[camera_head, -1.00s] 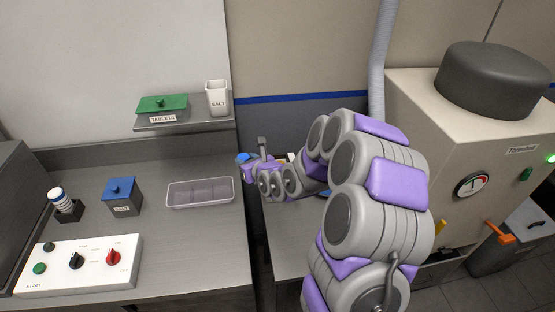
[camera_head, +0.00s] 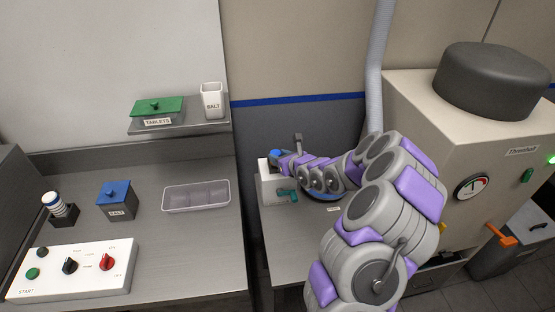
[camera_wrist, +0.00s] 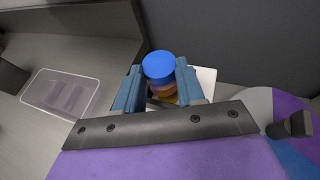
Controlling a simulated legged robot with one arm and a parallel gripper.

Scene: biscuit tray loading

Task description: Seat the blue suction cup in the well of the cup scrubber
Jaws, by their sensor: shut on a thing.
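My gripper (camera_wrist: 158,88) is shut on the blue suction cup (camera_wrist: 159,66). The cup has a round blue top and an orange-brown part below it, between the two blue fingers. In the head view the blue cup (camera_head: 276,154) shows at the tip of my arm, over the pale box of the cup scrubber (camera_head: 264,181), which has a teal handle. In the wrist view the scrubber's pale top (camera_wrist: 206,78) shows behind and beside the fingers. The well is hidden by the cup and gripper, and I cannot tell whether the cup touches it.
A clear compartment tray (camera_head: 196,196) lies on the left counter, near a blue-lidded salt box (camera_head: 116,200) and a control panel (camera_head: 75,270). A shelf (camera_head: 180,128) stands above. A large beige machine (camera_head: 480,150) is at right. A gap separates the two counters.

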